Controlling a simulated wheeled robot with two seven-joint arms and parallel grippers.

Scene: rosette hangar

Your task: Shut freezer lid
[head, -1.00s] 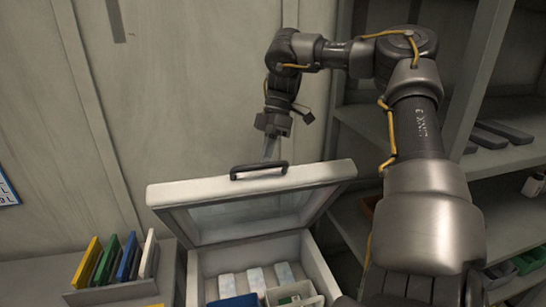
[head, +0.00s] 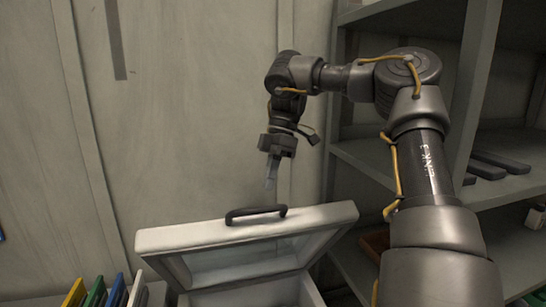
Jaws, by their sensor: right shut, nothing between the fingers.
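The freezer lid (head: 318,221) is a white frame with a glass pane, raised and tilted open above the white freezer body (head: 312,291). A dark handle (head: 256,212) sits on the lid's upper edge. My right gripper (head: 270,184) points down just above the handle, slightly to its right, and looks apart from it. Its fingers are shut with nothing between them. The inside of the freezer is mostly cut off by the bottom of the picture. My left gripper is not in view.
Coloured upright panels (head: 98,292) stand at the lower left. A grey shelf unit (head: 360,155) with dark flat items (head: 500,161) is at the right, behind my right arm. A plain wall is behind the freezer.

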